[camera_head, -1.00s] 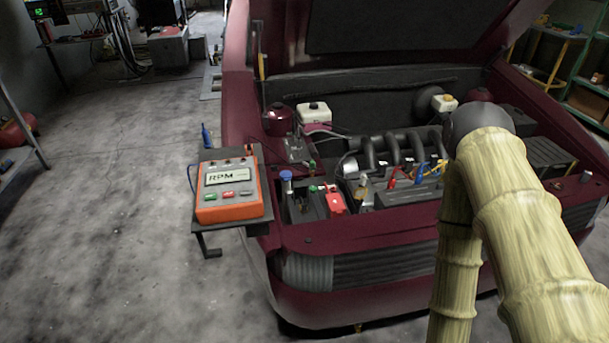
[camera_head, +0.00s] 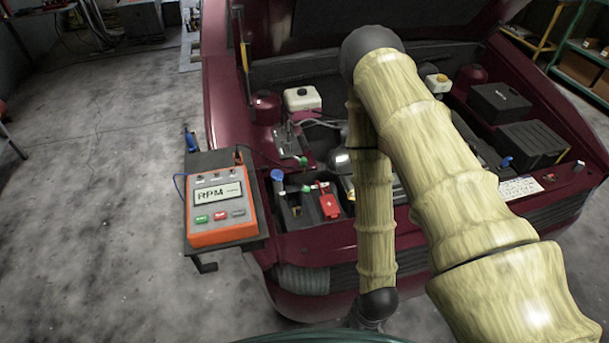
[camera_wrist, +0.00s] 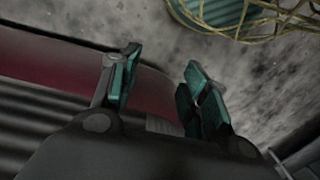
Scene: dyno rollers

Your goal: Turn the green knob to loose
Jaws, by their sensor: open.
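In the head view my wrist hangs in front of the car, and the fingers are not clearly seen. No green knob shows in the wrist view.
An orange RPM meter (camera_head: 222,209) rests on a dark shelf (camera_head: 197,165) left of the car. A blue-capped part (camera_head: 277,176) stands in the bay's left front. My arm covers the engine's middle. The floor at left is mostly clear.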

